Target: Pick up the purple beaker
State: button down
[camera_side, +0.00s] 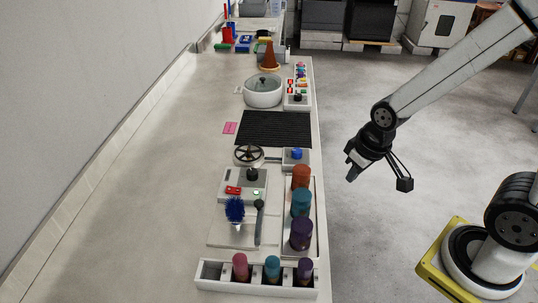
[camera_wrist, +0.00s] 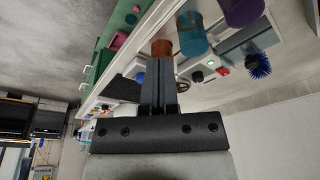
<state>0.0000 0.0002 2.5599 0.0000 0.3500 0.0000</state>
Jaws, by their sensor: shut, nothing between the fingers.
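A large purple beaker (camera_side: 301,234) stands upright at the near end of a row in a pale tray (camera_side: 314,213) along the bench's right edge. It also shows in the wrist view (camera_wrist: 242,10), cut by the top edge. A teal beaker (camera_side: 300,203) and an orange-red beaker (camera_side: 300,176) stand behind it in the row. My gripper (camera_side: 351,177) is shut and empty, off the right side of the bench and apart from the beakers. In the wrist view, my closed fingers (camera_wrist: 159,82) point toward the orange-red beaker (camera_wrist: 162,48).
A white rack (camera_side: 211,272) at the near end holds small pink, teal and purple (camera_side: 305,270) pieces. A blue brush (camera_side: 235,209) and control box (camera_side: 254,182) stand left of the tray. Behind are a black mat (camera_side: 274,129) and white pot (camera_side: 263,94). The bench's left side is clear.

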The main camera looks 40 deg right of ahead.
grip_release()
dwell(0.4)
jog(key=m+g, duration=0.2)
jog(key=m, duration=0.9)
send_over(303, 223)
jog(key=d, duration=0.1)
notch_tip(303, 223, down, 4)
jog(key=shift+d+f, duration=0.15)
jog(key=shift+f, duration=0.05)
jog(key=shift+a+f+m+g, duration=0.35)
jog(key=shift+a+m, duration=0.15)
jog(key=shift+a, duration=0.2)
